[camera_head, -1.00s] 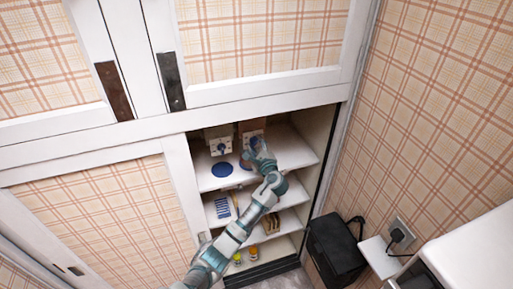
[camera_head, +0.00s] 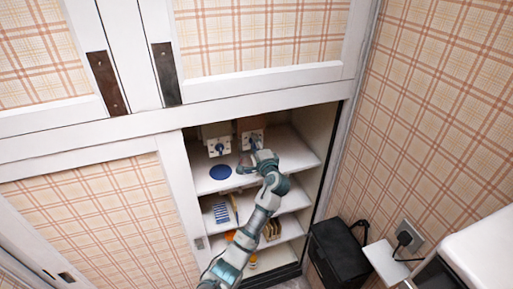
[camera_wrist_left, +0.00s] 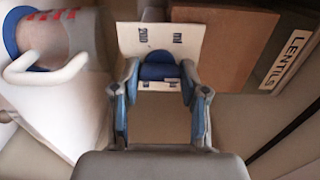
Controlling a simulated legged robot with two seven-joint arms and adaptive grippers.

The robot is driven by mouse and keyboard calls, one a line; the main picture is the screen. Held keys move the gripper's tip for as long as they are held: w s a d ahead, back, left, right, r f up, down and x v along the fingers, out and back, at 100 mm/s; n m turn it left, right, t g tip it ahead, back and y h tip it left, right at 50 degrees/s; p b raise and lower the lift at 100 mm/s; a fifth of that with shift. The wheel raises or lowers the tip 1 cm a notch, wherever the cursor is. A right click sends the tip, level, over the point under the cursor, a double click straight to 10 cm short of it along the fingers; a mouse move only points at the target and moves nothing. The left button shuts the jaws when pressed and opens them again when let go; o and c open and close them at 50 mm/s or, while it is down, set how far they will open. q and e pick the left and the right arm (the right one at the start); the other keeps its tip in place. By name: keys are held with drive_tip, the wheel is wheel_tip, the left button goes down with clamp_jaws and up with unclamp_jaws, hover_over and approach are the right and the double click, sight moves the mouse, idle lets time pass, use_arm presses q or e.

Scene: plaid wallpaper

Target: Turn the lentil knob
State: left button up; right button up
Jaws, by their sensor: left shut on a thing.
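The lentil dispenser (camera_head: 250,124) is a brown box on the top open shelf. Its side label reading LENTILS (camera_wrist_left: 293,52) shows in the left wrist view. A white panel (camera_wrist_left: 160,37) marked "200 ml" carries the blue knob (camera_wrist_left: 159,72). My left gripper (camera_head: 252,161) is at the front of this dispenser. In the left wrist view, the fingers of my left gripper (camera_wrist_left: 160,82) are on both sides of the blue knob and shut on it. How far the knob is turned is hard to tell. My right gripper is not in view.
A second, paler dispenser (camera_head: 217,131) with a blue knob stands to the left. A container with a white handle (camera_wrist_left: 45,75) is close on the left in the wrist view. A black box (camera_head: 338,250) stands on the right.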

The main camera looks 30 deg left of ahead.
use_arm(q)
drive_tip(key=shift+f, duration=0.35)
drive_tip(key=o, duration=1.1)
drive_tip(key=shift+o, duration=0.2)
drive_tip(key=shift+r, duration=0.1)
drive_tip(key=shift+s, duration=0.1)
drive_tip(key=v, duration=1.2)
